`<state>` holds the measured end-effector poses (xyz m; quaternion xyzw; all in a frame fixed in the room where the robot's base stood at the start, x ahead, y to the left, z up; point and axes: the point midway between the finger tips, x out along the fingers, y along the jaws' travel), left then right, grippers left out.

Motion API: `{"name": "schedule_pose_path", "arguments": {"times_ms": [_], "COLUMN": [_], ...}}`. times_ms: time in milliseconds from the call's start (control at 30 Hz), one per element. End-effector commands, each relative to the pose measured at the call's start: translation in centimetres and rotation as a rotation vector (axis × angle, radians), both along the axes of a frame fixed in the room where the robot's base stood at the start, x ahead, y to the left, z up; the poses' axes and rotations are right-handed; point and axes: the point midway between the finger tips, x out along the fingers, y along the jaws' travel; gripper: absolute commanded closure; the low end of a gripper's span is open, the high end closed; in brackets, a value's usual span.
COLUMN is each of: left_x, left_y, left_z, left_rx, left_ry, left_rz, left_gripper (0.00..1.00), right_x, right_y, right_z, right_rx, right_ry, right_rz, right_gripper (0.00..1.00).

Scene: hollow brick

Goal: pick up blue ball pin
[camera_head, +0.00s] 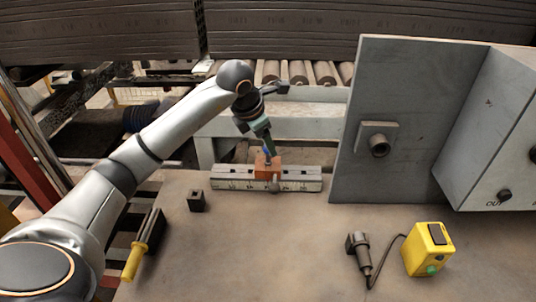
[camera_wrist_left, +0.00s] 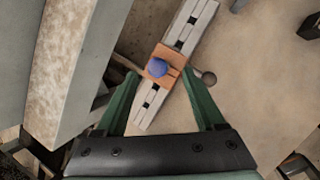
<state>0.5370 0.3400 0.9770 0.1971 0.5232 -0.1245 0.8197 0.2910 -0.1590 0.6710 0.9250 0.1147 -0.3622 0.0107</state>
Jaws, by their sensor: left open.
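The blue ball pin (camera_wrist_left: 157,67) shows in the left wrist view as a round blue top on an orange block (camera_wrist_left: 158,54). The block sits on a pale grey slotted rail (camera_wrist_left: 197,22), near the table's back edge in the head view. My left gripper (camera_wrist_left: 160,75) is open, with its green fingers on either side of the pin and block. I cannot tell whether they touch. In the head view the gripper comes down from above onto the orange block (camera_head: 268,173), and its fingers mostly hide the pin. My right gripper is not in view.
A small dark block (camera_head: 196,202) and a yellow-handled tool (camera_head: 137,258) lie left on the table (camera_head: 250,245). A dark corded tool (camera_head: 358,245) and yellow box (camera_head: 428,250) are at right. A grey panel (camera_head: 395,100) stands right of the rail. The middle front is clear.

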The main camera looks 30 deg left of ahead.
Motion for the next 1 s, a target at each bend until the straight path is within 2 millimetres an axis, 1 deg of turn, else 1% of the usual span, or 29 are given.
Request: {"name": "schedule_pose_path", "arguments": {"times_ms": [200,300,400,600,1000], "left_x": [1.5,1.9,2.2,2.2,2.1], "left_y": [0.3,0.3,0.3,0.4,0.4], "left_z": [-2.9,-3.9,-4.3,-4.3,-4.3], "left_rx": [-0.004,-0.002,-0.002,-0.001,-0.001], "left_ry": [0.003,0.001,0.0,0.0,0.0], "left_rz": [0.0,-0.001,-0.001,-0.001,-0.001], "left_gripper": [0.29,0.29,0.29,0.29,0.74], "right_x": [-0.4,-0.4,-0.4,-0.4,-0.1], "right_y": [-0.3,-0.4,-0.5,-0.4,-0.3], "right_z": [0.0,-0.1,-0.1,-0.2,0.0], "right_rx": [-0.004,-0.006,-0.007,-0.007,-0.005], "right_ry": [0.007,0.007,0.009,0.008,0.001], "right_rz": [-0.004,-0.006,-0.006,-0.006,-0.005], "right_gripper": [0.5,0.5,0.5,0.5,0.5]}}
